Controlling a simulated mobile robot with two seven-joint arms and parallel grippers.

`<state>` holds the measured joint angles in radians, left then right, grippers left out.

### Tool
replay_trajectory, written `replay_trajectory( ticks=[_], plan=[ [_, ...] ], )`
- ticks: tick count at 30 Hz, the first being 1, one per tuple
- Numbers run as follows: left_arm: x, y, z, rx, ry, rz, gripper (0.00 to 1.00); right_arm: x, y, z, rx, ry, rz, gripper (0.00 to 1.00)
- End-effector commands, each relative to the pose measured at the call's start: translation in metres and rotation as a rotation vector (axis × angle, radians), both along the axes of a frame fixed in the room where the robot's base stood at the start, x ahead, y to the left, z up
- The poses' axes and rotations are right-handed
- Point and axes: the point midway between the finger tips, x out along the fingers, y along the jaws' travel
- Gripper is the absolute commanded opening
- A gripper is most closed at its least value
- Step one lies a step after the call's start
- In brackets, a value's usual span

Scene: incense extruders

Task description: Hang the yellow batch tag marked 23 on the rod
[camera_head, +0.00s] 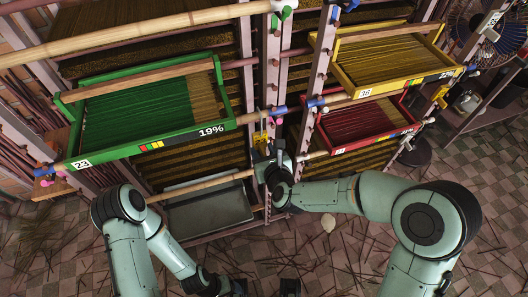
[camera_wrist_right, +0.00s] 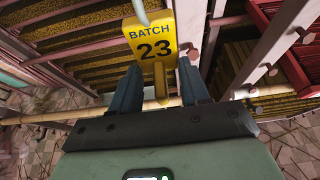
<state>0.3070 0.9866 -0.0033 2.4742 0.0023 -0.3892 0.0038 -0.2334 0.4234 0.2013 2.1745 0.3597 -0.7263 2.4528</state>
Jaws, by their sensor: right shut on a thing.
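The yellow batch tag (camera_wrist_right: 152,32), marked BATCH 23, is upright in the right wrist view. My right gripper (camera_wrist_right: 160,90) is shut on its narrow lower part, between the two dark fingers. In the head view the tag (camera_head: 259,139) is a small yellow patch just above my right gripper (camera_head: 270,152), in front of the rack post. A light grey rod end (camera_wrist_right: 140,12) shows at the tag's upper left edge in the wrist view; I cannot tell whether they touch. My left gripper (camera_head: 264,287) is low at the bottom edge, open and empty.
A green tray (camera_head: 150,143) labelled 23 and 19% sits on the left rack. A yellow tray (camera_head: 395,84) labelled 36 and a red tray (camera_head: 370,145) sit on the right. Pegs stud the posts. A grey pan (camera_head: 210,212) lies below. Another yellow piece (camera_head: 440,96) hangs at right.

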Motion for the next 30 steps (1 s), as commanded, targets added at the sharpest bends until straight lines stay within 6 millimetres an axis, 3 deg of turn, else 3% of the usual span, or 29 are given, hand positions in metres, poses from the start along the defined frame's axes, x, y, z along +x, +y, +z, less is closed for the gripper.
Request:
replay_trajectory(
  ticks=[12,13,15,21,24,30],
  plan=[
    [0.0001,-0.0001,-0.0028,0.000,-0.002,0.000,0.75,0.0001,0.0000,-0.0019,-0.001,0.000,0.000,0.15],
    [0.0002,-0.0002,-0.0028,0.000,-0.002,0.000,0.75,0.0001,0.0000,-0.0019,-0.001,0.000,0.000,0.52],
    [0.0001,-0.0001,-0.0028,0.000,-0.002,0.001,0.75,0.0000,0.0001,-0.0019,-0.001,0.000,0.000,0.75],
    [0.0001,-0.0001,-0.0028,0.001,-0.002,0.001,0.75,0.0000,0.0000,-0.0021,-0.001,0.000,0.000,0.75],
    [0.0001,0.0000,-0.0029,0.001,-0.002,0.001,0.75,-0.0002,0.0001,-0.0022,-0.001,0.001,0.001,0.92],
    [0.0001,0.0000,-0.0029,0.001,-0.002,0.001,0.75,-0.0001,0.0001,-0.0024,-0.001,0.001,0.001,0.92]
  ],
)
